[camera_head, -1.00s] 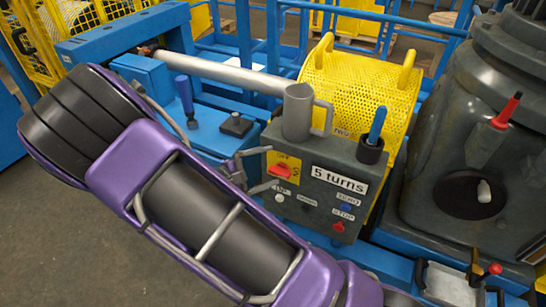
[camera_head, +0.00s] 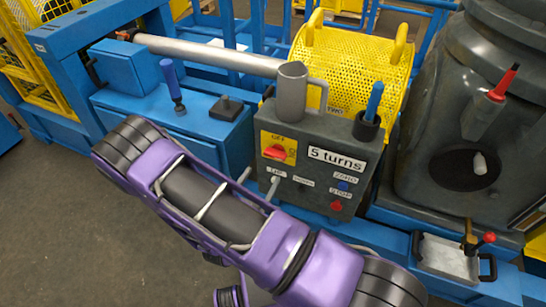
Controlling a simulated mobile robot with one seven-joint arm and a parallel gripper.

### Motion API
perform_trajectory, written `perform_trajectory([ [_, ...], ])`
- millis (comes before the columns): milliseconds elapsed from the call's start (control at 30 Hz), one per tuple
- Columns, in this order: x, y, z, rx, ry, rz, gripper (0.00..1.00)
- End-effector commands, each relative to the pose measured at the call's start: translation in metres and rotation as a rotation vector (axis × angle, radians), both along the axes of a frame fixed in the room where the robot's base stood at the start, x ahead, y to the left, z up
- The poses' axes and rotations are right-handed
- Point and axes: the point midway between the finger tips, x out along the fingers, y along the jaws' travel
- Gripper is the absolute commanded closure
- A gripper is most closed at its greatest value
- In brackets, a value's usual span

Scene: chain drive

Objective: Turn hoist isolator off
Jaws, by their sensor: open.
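The hoist isolator is a red rotary handle (camera_head: 274,152) on a yellow plate (camera_head: 290,149) at the upper left of the dark grey control box (camera_head: 318,192). The word OFF is printed above the handle. The handle lies roughly crosswise, not pointing up at OFF. My gripper (camera_head: 257,184) is open, with two grey fingertips showing below and left of the handle, apart from it. My purple arm hides the rest of the gripper.
A grey mug (camera_head: 292,92) and a dark cup with a blue-handled tool (camera_head: 368,122) stand on the box. Buttons and a "5 turns" label (camera_head: 337,159) are on its face. A blue cabinet with a lever (camera_head: 172,82) stands left. Bare floor is at lower left.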

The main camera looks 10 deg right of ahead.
Motion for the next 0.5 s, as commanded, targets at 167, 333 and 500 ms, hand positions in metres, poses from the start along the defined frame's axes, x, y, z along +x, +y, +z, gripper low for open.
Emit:
perform_trajectory([
  [167, 0.032, -0.025, 0.0, 0.001, -0.002, -0.005, 0.0],
  [333, 0.057, -0.043, 0.0, 0.0, -0.001, -0.003, 0.0],
  [500, 0.072, -0.052, 0.0, 0.002, -0.001, -0.001, 0.0],
])
